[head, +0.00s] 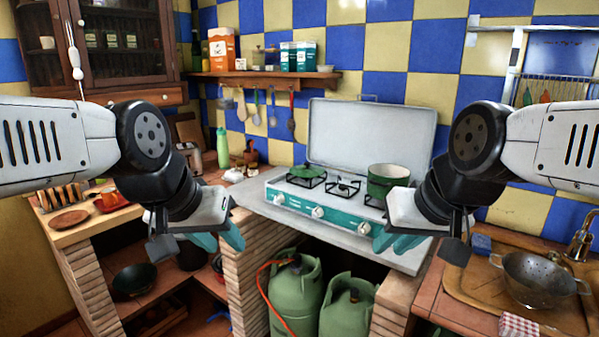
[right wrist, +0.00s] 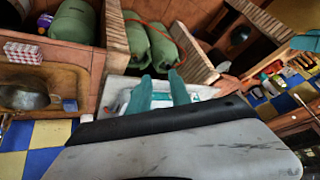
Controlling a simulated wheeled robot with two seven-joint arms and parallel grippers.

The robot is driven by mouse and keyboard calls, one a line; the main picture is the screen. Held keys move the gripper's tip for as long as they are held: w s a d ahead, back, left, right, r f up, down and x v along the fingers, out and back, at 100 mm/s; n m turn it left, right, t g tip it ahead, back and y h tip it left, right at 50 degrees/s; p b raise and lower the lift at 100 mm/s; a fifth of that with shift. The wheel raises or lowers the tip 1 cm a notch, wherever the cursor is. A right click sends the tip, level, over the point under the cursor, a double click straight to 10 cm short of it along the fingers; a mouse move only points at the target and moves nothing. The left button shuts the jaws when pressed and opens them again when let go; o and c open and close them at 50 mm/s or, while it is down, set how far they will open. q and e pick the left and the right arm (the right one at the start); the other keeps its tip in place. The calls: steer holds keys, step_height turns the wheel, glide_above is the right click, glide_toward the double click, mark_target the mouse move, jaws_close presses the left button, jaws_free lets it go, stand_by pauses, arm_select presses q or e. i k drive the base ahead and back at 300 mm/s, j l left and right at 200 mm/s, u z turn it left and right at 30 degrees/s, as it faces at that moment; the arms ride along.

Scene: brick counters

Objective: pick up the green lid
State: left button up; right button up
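The green lid (head: 308,171) lies on the left burner of the white and teal camping stove (head: 340,212). A green pot (head: 388,182) stands on the right burner. My left gripper (head: 218,240) is open and empty, in front of and to the left of the stove. My right gripper (head: 398,242) is open and empty at the stove's front right. In the right wrist view its two teal fingers (right wrist: 160,88) are apart with nothing between them. The lid cannot be made out in that view.
The stove's raised cover (head: 370,135) stands behind the burners. Green gas bottles (head: 297,295) stand under the counter. A metal colander (head: 538,278) sits at the right by the tap. A green bottle (head: 222,148) and a utensil shelf (head: 265,80) are at the back.

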mark_target(306, 170)
steer(key=i+j, duration=0.15)
steer(key=i, duration=0.3)
steer(key=i+j, duration=0.2)
steer(key=i, duration=0.25)
steer(key=i+j, duration=0.15)
steer(key=i, duration=0.3)
steer(key=i+j, duration=0.2)
steer(key=i, duration=0.25)
